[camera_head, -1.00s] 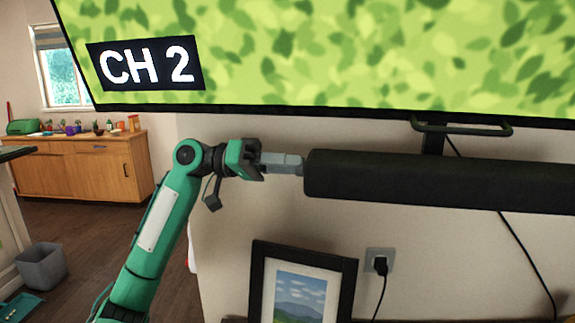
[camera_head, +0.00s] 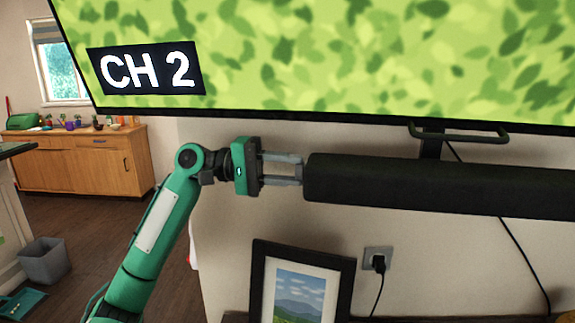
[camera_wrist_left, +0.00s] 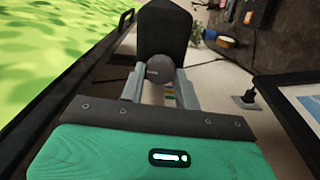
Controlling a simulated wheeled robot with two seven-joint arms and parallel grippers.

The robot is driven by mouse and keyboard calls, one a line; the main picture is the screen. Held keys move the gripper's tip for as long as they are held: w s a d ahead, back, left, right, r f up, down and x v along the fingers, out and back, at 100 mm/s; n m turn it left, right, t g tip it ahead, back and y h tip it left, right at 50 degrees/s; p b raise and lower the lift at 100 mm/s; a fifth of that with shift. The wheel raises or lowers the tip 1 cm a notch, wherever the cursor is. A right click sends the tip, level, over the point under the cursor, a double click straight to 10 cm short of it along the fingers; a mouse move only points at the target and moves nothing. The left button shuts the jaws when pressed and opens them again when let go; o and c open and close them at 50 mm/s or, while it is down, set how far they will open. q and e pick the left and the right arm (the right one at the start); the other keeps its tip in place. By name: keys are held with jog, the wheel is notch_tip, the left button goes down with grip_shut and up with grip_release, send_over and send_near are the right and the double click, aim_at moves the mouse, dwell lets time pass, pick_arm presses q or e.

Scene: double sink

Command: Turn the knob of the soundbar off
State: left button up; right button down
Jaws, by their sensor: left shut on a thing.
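The soundbar (camera_head: 440,184) is a long dark bar mounted on the wall below the television. Its left end faces my left gripper (camera_head: 300,171). In the left wrist view, a round dark grey knob (camera_wrist_left: 160,68) sits on the end face of the soundbar (camera_wrist_left: 163,32). My left gripper (camera_wrist_left: 158,82) has one finger on each side of the knob and is shut on it. In the head view the knob is hidden at the fingertips. My right gripper is not in view.
The television (camera_head: 350,60) shows "CH 2" above the soundbar. A metal bracket (camera_head: 460,133) stands above the bar. Below are a framed picture (camera_head: 303,285) and a wall outlet (camera_head: 379,260) with a plugged cable. A wooden cabinet (camera_head: 80,165) stands far left.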

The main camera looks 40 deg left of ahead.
pick_arm(q)
jog(key=shift+n, duration=0.5)
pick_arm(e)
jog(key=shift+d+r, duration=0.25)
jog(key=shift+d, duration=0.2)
pick_arm(q)
jog(key=o, duration=1)
jog(key=shift+c, duration=0.2)
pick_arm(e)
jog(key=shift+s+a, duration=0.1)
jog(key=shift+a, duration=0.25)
pick_arm(q)
jog(key=shift+a, duration=0.1)
jog(key=b+v, duration=0.4)
jog(key=v, duration=0.9)
jog(key=shift+s+a, duration=0.25)
jog(key=shift+a, duration=0.1)
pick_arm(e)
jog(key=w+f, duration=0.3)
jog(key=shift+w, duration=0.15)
